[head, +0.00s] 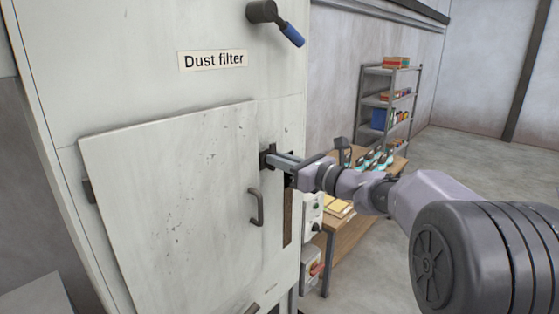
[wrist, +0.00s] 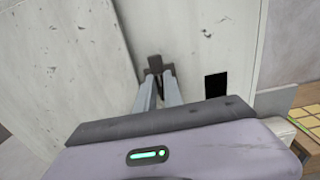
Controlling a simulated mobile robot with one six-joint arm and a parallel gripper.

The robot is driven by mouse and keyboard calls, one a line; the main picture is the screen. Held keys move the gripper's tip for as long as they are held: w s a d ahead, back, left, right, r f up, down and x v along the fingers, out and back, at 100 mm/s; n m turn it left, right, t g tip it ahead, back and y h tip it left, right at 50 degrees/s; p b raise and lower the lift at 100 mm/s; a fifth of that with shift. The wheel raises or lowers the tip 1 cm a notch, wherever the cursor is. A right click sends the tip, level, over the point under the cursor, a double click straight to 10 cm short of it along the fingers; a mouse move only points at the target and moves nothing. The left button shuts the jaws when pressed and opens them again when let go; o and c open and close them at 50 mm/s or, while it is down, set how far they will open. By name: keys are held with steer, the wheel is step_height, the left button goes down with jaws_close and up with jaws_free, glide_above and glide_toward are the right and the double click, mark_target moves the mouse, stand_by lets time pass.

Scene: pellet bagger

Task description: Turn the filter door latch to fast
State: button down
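The filter door (head: 175,205) is a pale panel on the cabinet under the "Dust filter" label (head: 213,61). The latch (head: 268,155) is a small dark piece on the frame just right of the door's edge. My gripper (head: 274,159) reaches it from the right, with its fingertips at the latch. In the wrist view the latch (wrist: 155,63) shows as a dark block beyond the fingertips (wrist: 158,74), with dark material also between them. The fingers stand slightly apart around that dark part. Whether they press on it is hard to see.
A dark door handle (head: 257,207) sits below the latch. A lever with a blue grip (head: 291,34) is above. A dark slot (wrist: 216,86) lies right of the latch in the wrist view. A wooden bench (head: 345,235) and a shelf rack (head: 390,100) stand at right.

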steer(key=shift+f+n+b, duration=0.1)
steer(key=shift+n+b, duration=0.2)
steer(key=shift+b, duration=0.2)
steer(key=shift+s+a+f+n+b, duration=0.1)
steer(key=shift+s+f+n+b, duration=0.1)
steer(key=shift+n+b, duration=3)
steer(key=shift+s+a+f+n+b, duration=0.15)
steer(key=shift+n+b, duration=2.4)
steer(key=shift+b, duration=1.35)
steer(key=shift+s+a+f+n+b, duration=0.1)
steer(key=shift+s+f+n+b, duration=0.1)
steer(key=shift+n+b, duration=3)
steer(key=shift+b, duration=0.45)
steer(key=c, duration=1.5)
jaws_free()
steer(key=shift+w, duration=0.1)
steer(key=shift+o, duration=0.2)
